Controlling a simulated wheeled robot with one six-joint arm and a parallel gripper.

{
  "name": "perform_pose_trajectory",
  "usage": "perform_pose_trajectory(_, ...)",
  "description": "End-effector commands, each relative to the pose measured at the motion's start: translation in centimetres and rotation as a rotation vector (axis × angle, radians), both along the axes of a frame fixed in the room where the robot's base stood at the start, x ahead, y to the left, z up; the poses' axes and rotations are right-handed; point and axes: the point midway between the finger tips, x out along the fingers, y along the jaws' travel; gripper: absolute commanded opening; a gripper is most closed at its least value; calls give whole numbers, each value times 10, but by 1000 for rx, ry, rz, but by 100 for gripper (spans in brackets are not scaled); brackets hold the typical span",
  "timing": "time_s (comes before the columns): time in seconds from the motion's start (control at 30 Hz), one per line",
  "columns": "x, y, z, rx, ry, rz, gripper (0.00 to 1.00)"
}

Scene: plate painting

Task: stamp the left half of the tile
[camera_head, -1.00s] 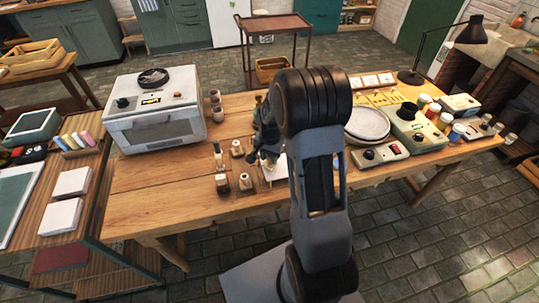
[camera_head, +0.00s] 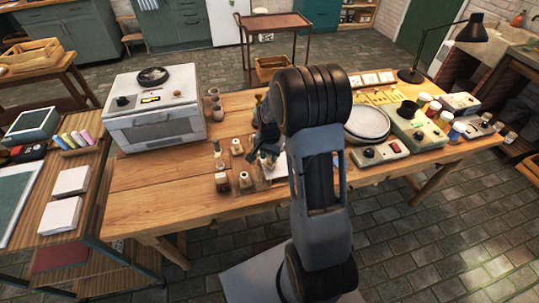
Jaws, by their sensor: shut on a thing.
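The pale tile (camera_head: 279,170) lies on the wooden table near its front edge, partly hidden behind my arm. My gripper (camera_head: 266,159) is low over the tile's left side. It is shut on a stamp, which is too small and dark to make out clearly. I cannot tell whether the stamp touches the tile. Several small wooden-and-white stamps or holders stand to the left, among them one at the front (camera_head: 245,180), one behind it (camera_head: 237,147) and a dark red-brown one (camera_head: 222,182).
A white kiln-like oven (camera_head: 155,125) stands on the table's left. Stacked plates (camera_head: 368,122), control boxes (camera_head: 380,153) and paint jars (camera_head: 459,131) fill the right. The table's front left (camera_head: 160,195) is bare.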

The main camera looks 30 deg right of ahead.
Motion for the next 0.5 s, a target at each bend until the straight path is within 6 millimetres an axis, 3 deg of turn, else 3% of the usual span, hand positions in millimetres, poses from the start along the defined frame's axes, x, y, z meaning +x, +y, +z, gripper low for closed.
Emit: perform_pose_trajectory(0.5, 0, 0, -7, 0, 0, 0, 18)
